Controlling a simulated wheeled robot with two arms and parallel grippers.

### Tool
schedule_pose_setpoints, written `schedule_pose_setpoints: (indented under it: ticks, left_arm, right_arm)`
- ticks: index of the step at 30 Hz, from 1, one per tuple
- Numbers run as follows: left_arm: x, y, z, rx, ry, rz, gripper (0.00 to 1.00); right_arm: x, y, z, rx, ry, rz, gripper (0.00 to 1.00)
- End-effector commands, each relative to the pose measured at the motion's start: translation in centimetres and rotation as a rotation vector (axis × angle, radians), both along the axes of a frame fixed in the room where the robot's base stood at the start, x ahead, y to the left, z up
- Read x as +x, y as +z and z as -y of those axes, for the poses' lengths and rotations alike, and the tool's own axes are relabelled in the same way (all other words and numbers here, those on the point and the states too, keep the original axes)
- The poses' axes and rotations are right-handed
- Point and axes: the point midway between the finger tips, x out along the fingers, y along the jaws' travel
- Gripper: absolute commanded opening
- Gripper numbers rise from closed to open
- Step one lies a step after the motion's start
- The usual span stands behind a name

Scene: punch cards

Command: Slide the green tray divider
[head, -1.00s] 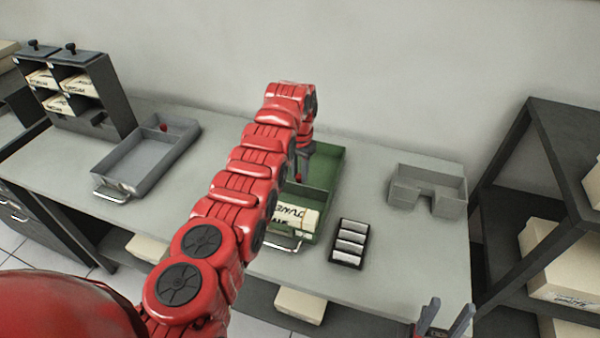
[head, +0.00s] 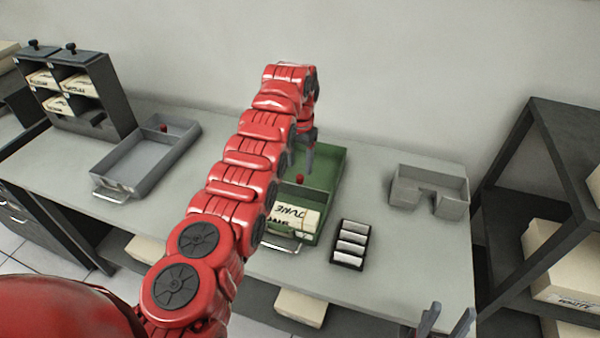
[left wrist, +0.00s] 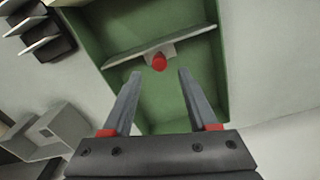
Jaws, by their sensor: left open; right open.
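The green tray (head: 328,183) stands on the table, partly hidden behind my left arm. Its divider crosses the tray and carries a red knob (head: 299,178); a cream card block marked JUNE (head: 297,216) lies in the near compartment. In the left wrist view the divider (left wrist: 190,36) spans the tray, with the red knob (left wrist: 159,62) on its side. My left gripper (head: 304,165) is open above the tray. In the wrist view its fingertips (left wrist: 160,73) lie to either side of the knob, apart from it. My right gripper (head: 441,312) is open at the bottom right, away from the tray.
A grey tray (head: 150,160) with a red knob stands left. A black rack of pale rolls (head: 350,244) lies right of the green tray, with a grey notched holder (head: 428,190) beyond. A dark card cabinet (head: 90,95) stands back left, a dark shelf (head: 545,190) right.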

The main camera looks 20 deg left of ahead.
Motion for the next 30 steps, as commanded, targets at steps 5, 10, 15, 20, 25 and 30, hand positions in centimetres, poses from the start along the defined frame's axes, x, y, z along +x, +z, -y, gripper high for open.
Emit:
schedule_pose_setpoints:
  ticks: [5, 10, 15, 20, 25, 30]
  left_arm:
    - [0.0, 2.9, 0.1, 0.003, -0.002, -0.002, 0.59]
    - [-0.1, 4.7, 0.2, -0.001, -0.001, 0.001, 0.59]
    - [0.0, 8.1, 0.0, 0.000, 0.000, 0.000, 0.59]
    - [-0.1, 11.2, 0.0, -0.001, 0.000, -0.001, 0.59]
    - [0.0, 13.1, 0.0, -0.001, 0.000, 0.000, 0.59]
    - [0.0, 13.3, 0.0, -0.001, -0.001, -0.001, 0.59]
  right_arm:
    - [0.0, -0.2, 0.0, 0.000, 0.000, 0.000, 0.50]
    - [0.0, 0.0, 0.0, 0.000, 0.000, 0.000, 0.50]
    - [0.0, 3.7, 0.0, 0.000, 0.000, 0.000, 0.50]
    - [0.0, 6.7, 0.0, 0.000, 0.000, 0.000, 0.50]
    - [0.0, 8.7, 0.0, 0.000, 0.000, 0.000, 0.50]
    - [0.0, 8.9, 0.0, 0.000, 0.000, 0.000, 0.50]
